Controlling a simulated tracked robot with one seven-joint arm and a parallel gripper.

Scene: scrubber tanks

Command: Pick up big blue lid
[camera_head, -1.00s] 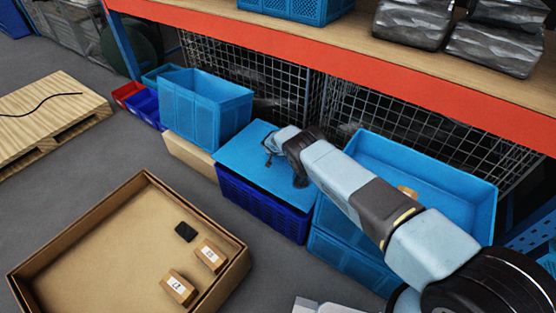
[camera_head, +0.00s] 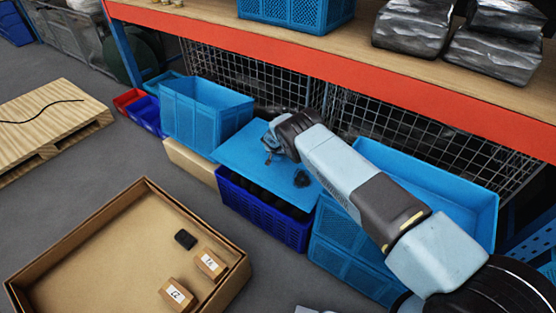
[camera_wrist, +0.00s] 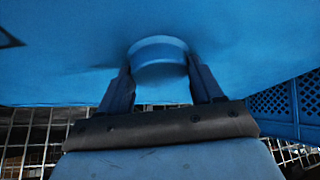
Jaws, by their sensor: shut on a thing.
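The big blue lid (camera_head: 247,150) is a flat light-blue panel above a dark blue crate (camera_head: 263,217) in the head view. It is raised off the crate's front rim, and dark contents show in the gap. A small dark knob (camera_head: 301,179) sits on its right part. My gripper (camera_head: 270,150) is at the lid's top. In the wrist view my gripper (camera_wrist: 160,85) has its fingers on both sides of a round blue handle (camera_wrist: 158,52) on the lid (camera_wrist: 70,50), shut on it. The lid fills the upper wrist view.
A tall blue crate (camera_head: 205,115) stands left of the lid, and stacked blue crates (camera_head: 345,258) stand right. An orange shelf beam (camera_head: 330,55) and wire mesh (camera_head: 290,85) are behind. An open cardboard box (camera_head: 90,245) with small boxes lies in front, on the floor.

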